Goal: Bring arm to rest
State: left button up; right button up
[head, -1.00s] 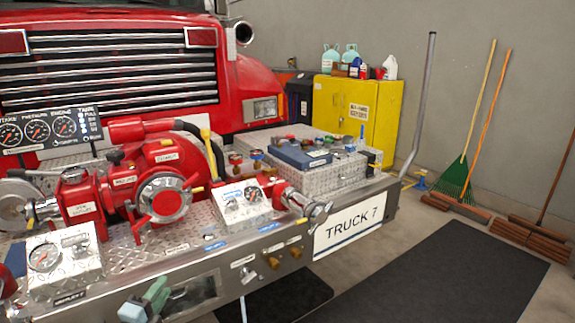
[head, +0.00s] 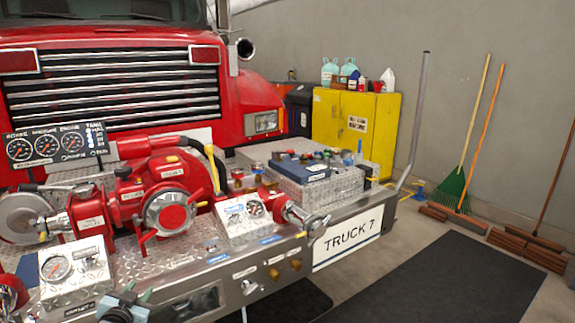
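My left gripper (head: 125,304) is at the bottom edge of the head view, left of centre, in front of the truck's bumper (head: 205,300). Its teal fingertips show apart, with dark parts of the gripper between them. I see nothing held between them, though the lower part is cut off by the picture edge. My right gripper is not in view. On the bumper deck are a red pump (head: 165,200) with round caps, a gauge box (head: 75,275) at the left and a second gauge box (head: 245,217) at the middle.
A gauge panel (head: 57,146) stands behind the pump. A silver tread-plate box (head: 325,190) with small items sits at the deck's right. A dark mat (head: 440,275) covers clear floor at right.

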pick_arm(q)
jog(key=s+d+f+g+h, duration=0.1)
jog(key=s+d+f+g, duration=0.1)
jog(key=s+d+f, duration=0.6)
jog(key=s+d+f+g+h, duration=0.2)
jog(key=s+d+f, duration=0.1)
jog(key=s+f, duration=0.9)
jog(key=s+d+g, duration=0.1)
jog(key=s+d, duration=0.3)
jog(key=s, duration=0.9)
jog(key=s+d+f+n+g+h, duration=0.1)
jog(key=s+d, duration=0.2)
jog(key=s, duration=0.9)
jog(key=shift+s+d+g, duration=0.3)
jog(key=shift+s+d, duration=0.05)
